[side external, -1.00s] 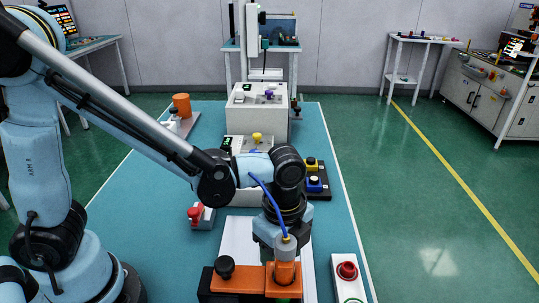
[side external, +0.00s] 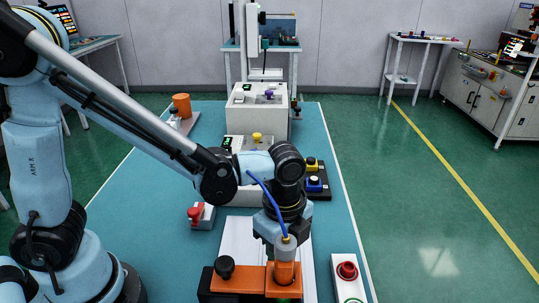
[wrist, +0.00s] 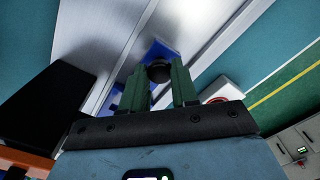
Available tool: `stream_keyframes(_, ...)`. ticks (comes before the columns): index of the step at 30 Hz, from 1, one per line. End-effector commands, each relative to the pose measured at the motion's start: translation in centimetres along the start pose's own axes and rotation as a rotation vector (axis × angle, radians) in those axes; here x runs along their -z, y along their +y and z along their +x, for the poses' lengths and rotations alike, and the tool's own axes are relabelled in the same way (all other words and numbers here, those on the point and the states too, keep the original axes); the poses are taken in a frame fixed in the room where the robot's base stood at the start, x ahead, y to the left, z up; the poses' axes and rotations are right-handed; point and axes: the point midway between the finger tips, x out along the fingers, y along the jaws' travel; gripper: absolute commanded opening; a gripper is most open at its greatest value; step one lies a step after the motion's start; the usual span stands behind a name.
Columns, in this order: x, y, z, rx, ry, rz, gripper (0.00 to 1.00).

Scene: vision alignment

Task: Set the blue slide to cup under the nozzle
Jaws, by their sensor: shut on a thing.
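In the wrist view, my gripper (wrist: 158,76) has its green fingers on either side of a round black knob (wrist: 158,71) and is shut on it. The knob sits on the blue slide (wrist: 162,48), which shows between pale metal rails. In the side external view, an orange nozzle (side external: 286,270) with a blue hose stands on an orange arm (side external: 245,279) in front of my wrist. It hides my fingertips and the slide there. A cup cannot be made out clearly; only a bit of green shows at the bottom edge.
A black knob (side external: 225,266) tops the orange arm's left end. A white box with a red button (side external: 347,270) stands close on the right. A red-handled block (side external: 196,214) and blue and yellow buttons (side external: 314,183) lie farther back. The teal tabletop is clear at left.

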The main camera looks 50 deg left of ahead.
Motion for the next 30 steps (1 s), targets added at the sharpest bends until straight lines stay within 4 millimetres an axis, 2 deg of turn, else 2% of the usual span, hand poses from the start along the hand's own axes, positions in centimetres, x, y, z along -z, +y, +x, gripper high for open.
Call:
stream_keyframes(12, -6.6, -6.7, 0.0, 0.003, -0.001, -0.006, 0.00)
stream_keyframes(16, -7.5, -7.5, 0.0, 0.004, 0.000, -0.002, 0.00)
stream_keyframes(25, -7.7, -7.8, 0.0, 0.008, -0.005, -0.003, 0.00)
stream_keyframes(26, -7.7, -7.8, 0.0, 0.008, -0.005, -0.004, 0.32)
stream_keyframes(30, -7.7, -7.7, 0.0, 0.007, -0.004, -0.003, 0.53)
